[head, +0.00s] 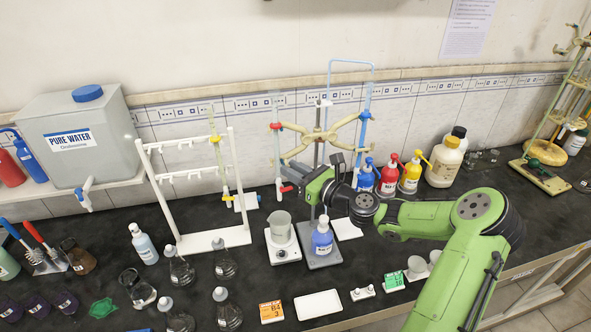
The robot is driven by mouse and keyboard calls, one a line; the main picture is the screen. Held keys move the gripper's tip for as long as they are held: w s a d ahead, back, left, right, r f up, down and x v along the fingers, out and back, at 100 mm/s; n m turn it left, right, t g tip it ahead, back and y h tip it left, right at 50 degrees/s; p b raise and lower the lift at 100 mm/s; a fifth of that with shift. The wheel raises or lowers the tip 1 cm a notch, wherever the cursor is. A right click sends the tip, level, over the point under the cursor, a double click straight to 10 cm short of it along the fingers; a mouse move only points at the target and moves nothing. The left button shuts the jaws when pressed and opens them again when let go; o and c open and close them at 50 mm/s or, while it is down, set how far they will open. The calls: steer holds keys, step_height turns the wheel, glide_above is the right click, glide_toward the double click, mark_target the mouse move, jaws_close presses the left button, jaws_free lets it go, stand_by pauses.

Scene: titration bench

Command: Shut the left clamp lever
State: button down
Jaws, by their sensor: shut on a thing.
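A yellowish double burette clamp (318,135) sits on a stand at the centre back of the bench, with a red piece (276,126) at its left end and a blue piece (364,116) at its right end. A burette (276,155) hangs at the left end, with a red lever (286,188) low on it. My gripper (291,176) is beside this lower part, at the upper left of my green wrist. It appears shut on the red lever; the fingertips are small and dark, so the exact contact is unclear. My wrist hides part of the stand's rod.
A beaker (281,225) on a white stirrer and a blue-labelled bottle (322,238) stand below my wrist. Coloured pump bottles (388,176) stand close behind my arm. A white rack (187,170) is to the left. Several flasks crowd the front left.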

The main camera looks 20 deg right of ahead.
steer(key=shift+a+r, duration=0.15)
steer(key=shift+a, duration=0.1)
steer(key=shift+w+a+m+g+h+p, duration=0.45)
steer(key=shift+w+a+m+h+p, duration=0.3)
steer(key=shift+m+h, duration=1.85)
steer(key=shift+w+a+m+g+h+p, duration=0.7)
steer(key=shift+m+h, duration=0.9)
steer(key=shift+h, duration=2)
steer(key=shift+w+a+m+g+h+p, duration=0.35)
steer(key=shift+a+m+h+p, duration=0.55)
steer(key=shift+m+h, duration=1.7)
steer(key=shift+w+n+h, duration=0.15)
steer(key=shift+n+h, duration=0.25)
steer(key=shift+h, duration=0.2)
steer(key=c, duration=1)
jaws_free()
steer(key=shift+d, duration=0.15)
steer(key=shift+o, duration=0.2)
